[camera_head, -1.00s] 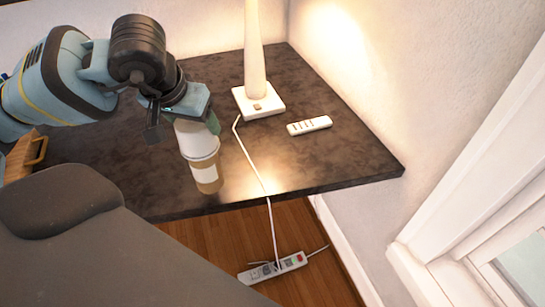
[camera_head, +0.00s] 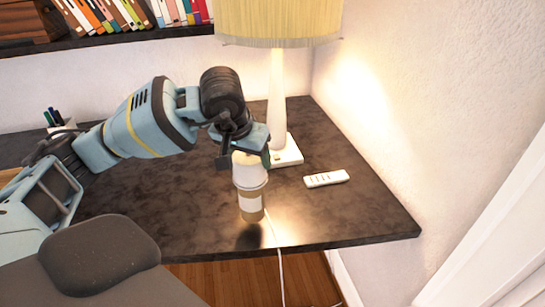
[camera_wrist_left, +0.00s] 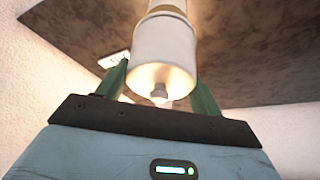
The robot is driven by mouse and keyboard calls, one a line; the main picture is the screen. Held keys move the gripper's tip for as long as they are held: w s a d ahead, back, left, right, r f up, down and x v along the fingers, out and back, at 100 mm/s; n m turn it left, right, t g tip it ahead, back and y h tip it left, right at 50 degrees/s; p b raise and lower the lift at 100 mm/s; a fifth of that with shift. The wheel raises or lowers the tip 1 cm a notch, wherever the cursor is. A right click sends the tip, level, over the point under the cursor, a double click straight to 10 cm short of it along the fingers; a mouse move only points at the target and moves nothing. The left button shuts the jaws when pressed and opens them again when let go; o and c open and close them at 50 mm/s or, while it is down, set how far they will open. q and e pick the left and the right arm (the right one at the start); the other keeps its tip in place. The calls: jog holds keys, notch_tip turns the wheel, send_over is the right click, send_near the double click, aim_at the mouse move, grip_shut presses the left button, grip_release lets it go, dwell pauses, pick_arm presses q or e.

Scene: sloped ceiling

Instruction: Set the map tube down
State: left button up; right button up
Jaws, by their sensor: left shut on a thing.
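The map tube (camera_head: 250,205) is a short upright cylinder with a white upper part and a brown body with a pale label. My left gripper (camera_head: 245,160) is shut on its upper end, from above. The tube is over the dark desk (camera_head: 335,225), near its front edge. A dark shadow lies on the desk just below its lower end, and a small gap appears between them. In the left wrist view the white end of the tube (camera_wrist_left: 165,50) sits between the two green fingers (camera_wrist_left: 160,75). My right gripper is not in view.
A lit lamp (camera_head: 278,90) stands behind the tube, its white base close by. A white remote (camera_head: 326,178) lies to the right. A pen holder (camera_head: 60,125) is at the far left, and books (camera_head: 130,15) line a shelf above. Desk left of the tube is clear.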

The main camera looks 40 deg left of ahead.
pick_arm(q)
jog(key=w, duration=0.7)
jog(key=shift+w+d+f, duration=0.25)
jog(key=shift+d+f, duration=0.1)
jog(key=shift+d, duration=0.05)
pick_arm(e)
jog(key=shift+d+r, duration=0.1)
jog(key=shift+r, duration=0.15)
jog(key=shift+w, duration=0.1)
pick_arm(q)
jog(key=x, duration=0.2)
jog(key=p+x, duration=0.1)
jog(key=shift+s+d+f, duration=0.15)
jog(key=shift+d+f, duration=0.05)
jog(key=shift+f, duration=0.2)
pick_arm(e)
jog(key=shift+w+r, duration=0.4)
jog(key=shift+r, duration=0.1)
pick_arm(q)
jog(key=shift+f, duration=0.2)
jog(key=o, duration=1.3)
jog(key=shift+c, duration=0.2)
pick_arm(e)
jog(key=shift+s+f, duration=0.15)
